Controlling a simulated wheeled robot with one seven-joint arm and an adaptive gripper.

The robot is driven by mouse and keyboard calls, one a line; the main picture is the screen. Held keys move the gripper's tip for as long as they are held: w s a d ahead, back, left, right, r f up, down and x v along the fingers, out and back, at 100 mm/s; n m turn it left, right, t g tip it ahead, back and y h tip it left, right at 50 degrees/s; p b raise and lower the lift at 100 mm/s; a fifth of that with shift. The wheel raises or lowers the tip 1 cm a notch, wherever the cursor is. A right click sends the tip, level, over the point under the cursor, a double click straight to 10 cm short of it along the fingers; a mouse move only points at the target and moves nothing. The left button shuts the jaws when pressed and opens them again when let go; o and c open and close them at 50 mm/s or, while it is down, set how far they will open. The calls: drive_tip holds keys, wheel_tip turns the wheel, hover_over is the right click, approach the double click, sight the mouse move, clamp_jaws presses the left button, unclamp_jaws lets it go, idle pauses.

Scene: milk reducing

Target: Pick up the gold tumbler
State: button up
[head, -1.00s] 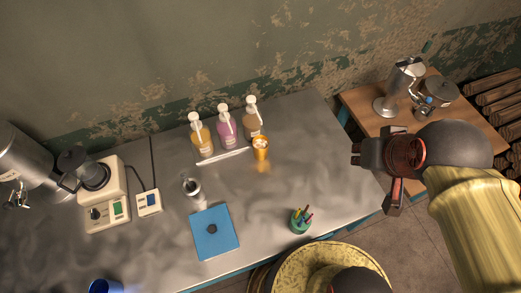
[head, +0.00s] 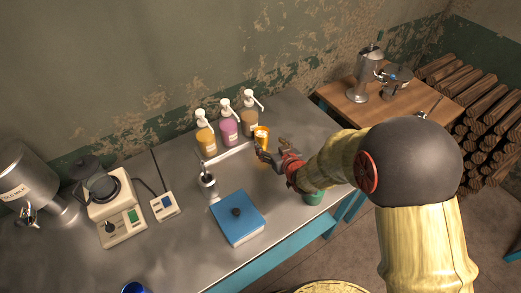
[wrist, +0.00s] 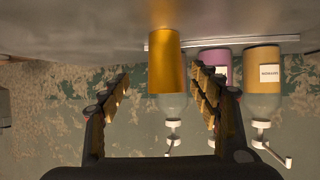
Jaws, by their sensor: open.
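The gold tumbler (head: 262,133) stands on the grey metal table, in front of the pump bottles. In the wrist view the tumbler (wrist: 167,62) shows upside down, upright on the table, between and beyond my two fingers. My gripper (head: 270,152) is in front of the tumbler, low over the table. In the wrist view my gripper (wrist: 162,97) is open with nothing between its fingertips. Whether a finger touches the tumbler cannot be told.
An orange bottle (head: 206,140), a purple bottle (head: 229,131) and a tan bottle (head: 250,122) stand behind. A blue box (head: 238,222) lies front left. A green cup (head: 313,197) is partly hidden by my arm.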

sight(264, 145)
drive_tip(key=shift+w+a+f, duration=0.1)
drive_tip(key=shift+a+f, duration=0.15)
drive_tip(key=shift+f, duration=0.05)
drive_tip(key=shift+b+x, duration=0.3)
drive_tip(key=shift+x, duration=0.65)
drive_tip(key=w+a+f+b, duration=0.1)
drive_tip(key=w+a+f, duration=0.1)
drive_tip(key=w+f, duration=0.1)
drive_tip(key=shift+w+f+b, duration=0.1)
drive_tip(key=shift+w+b, duration=0.1)
drive_tip(key=shift+b, duration=0.2)
drive_tip(key=shift+w+a+f, duration=0.1)
drive_tip(key=shift+w, duration=0.15)
drive_tip(key=shift+c, duration=1.3)
drive_tip(key=c, duration=1.4)
drive_tip(key=shift+o, duration=0.2)
